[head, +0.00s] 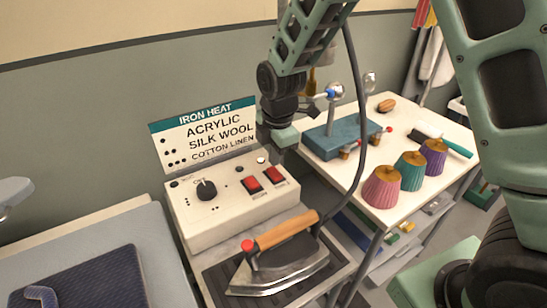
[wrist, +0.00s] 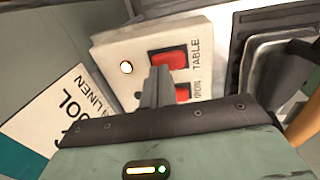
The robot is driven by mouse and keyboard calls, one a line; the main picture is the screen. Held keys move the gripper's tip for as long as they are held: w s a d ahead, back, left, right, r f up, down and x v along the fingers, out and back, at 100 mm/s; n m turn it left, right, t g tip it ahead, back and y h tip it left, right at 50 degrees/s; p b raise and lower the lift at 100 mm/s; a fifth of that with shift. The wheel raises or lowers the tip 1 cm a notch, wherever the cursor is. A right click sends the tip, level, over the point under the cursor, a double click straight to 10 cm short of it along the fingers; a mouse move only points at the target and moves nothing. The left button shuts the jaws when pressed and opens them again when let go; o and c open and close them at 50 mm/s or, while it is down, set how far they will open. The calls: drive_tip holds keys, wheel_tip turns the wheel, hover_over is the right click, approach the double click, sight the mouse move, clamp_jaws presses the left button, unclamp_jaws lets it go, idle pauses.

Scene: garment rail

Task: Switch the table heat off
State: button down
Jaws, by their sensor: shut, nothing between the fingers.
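The white control box (head: 228,205) stands against the wall with two red rocker switches. The table switch (head: 275,175) is the right one; in the wrist view the red switch (wrist: 168,59) sits beside the word TABLE. A round lamp (wrist: 126,67) beside it glows pale. The iron switch (head: 251,184) is to its left; in the wrist view it is partly hidden behind my fingers. My gripper (wrist: 157,75) is shut and empty, its fingertips over the panel near the table switch. I cannot tell if they touch. In the head view its fingers are not clear.
An iron (head: 282,258) with a wooden handle rests on a stand in front of the box. A heat sign (head: 205,135) stands behind it. A dial (head: 206,189) is at left. A white side table (head: 428,206) with thread cones is at right.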

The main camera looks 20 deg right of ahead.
sight(274, 174)
drive_tip(key=shift+w+f, duration=0.1)
drive_tip(key=shift+f, duration=0.95)
drive_tip(key=shift+p, duration=0.3)
drive_tip(key=shift+w+f+g, duration=0.1)
drive_tip(key=shift+f+g, duration=0.05)
drive_tip(key=shift+g, duration=0.15)
drive_tip(key=shift+f, duration=0.1)
drive_tip(key=shift+s+d, duration=0.1)
drive_tip(key=shift+s, duration=0.7)
drive_tip(key=shift+r, duration=0.25)
